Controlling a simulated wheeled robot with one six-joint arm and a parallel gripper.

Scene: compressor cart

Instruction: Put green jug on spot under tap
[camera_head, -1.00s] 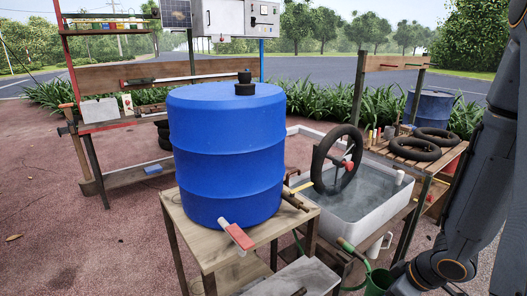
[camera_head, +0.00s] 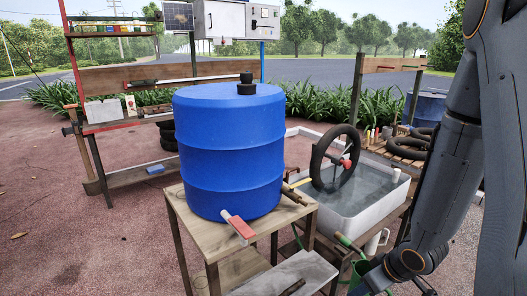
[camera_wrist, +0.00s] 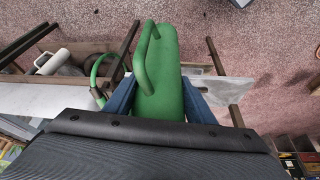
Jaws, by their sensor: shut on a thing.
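The green jug (camera_wrist: 163,72), with its looped handle on the left, is between the blue fingers of my gripper (camera_wrist: 158,100) in the wrist view. In the head view, part of the jug (camera_head: 361,271) shows low at the right, beside my gripper (camera_head: 372,279), which partly hides it. The tap with a red handle (camera_head: 238,227) sticks out from the foot of the blue barrel (camera_head: 230,150). A grey slab (camera_head: 300,268) lies lower, to the right of the tap. I cannot make out a marked spot under the tap.
The barrel stands on a wooden stand (camera_head: 187,212). A white water basin (camera_head: 348,222) with a black tyre (camera_head: 334,158) in it is behind my gripper. A green-handled tool (camera_head: 349,243) is close to the jug. Paved ground at the left is clear.

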